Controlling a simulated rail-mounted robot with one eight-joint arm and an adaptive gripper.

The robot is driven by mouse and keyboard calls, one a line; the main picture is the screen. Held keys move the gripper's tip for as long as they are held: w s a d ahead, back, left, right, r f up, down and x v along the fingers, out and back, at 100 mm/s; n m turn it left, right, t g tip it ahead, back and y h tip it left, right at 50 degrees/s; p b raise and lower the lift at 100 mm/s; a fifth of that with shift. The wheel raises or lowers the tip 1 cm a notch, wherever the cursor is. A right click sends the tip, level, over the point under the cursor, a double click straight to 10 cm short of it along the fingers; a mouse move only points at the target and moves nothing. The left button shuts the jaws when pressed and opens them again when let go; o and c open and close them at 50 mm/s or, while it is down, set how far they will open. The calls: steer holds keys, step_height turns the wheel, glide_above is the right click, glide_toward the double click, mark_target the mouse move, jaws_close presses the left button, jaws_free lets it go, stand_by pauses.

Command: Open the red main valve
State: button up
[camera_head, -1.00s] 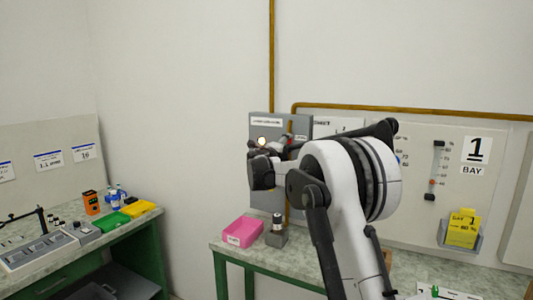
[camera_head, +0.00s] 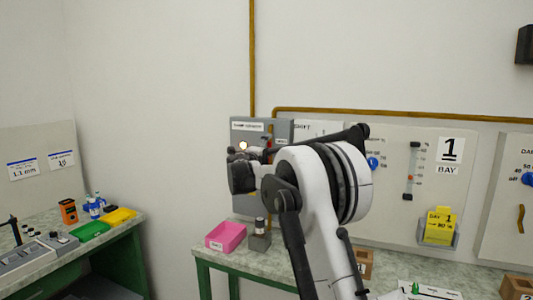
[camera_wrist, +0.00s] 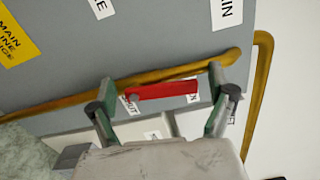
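The red valve lever (camera_wrist: 165,90) shows in the wrist view as a flat bar, nearly level in the picture, in front of a brass pipe (camera_wrist: 70,110) on a grey panel. My gripper (camera_wrist: 161,79) is open, with one finger near each end of the lever. The lever lies between the fingers; whether either finger touches it I cannot tell. A label beside it is partly covered. In the head view my arm reaches to the grey panel (camera_head: 247,127), and my gripper (camera_head: 243,158) hides most of the valve area. A round lamp on the panel glows.
Below the panel, a pink bin (camera_head: 225,237) and a grey block with a dark-topped cylinder (camera_head: 260,236) stand on the bench. A gauge board (camera_head: 385,225) stands to the right. Another bench (camera_head: 125,232) with green and yellow trays is at the left.

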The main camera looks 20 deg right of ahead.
steer(key=v, duration=1.2)
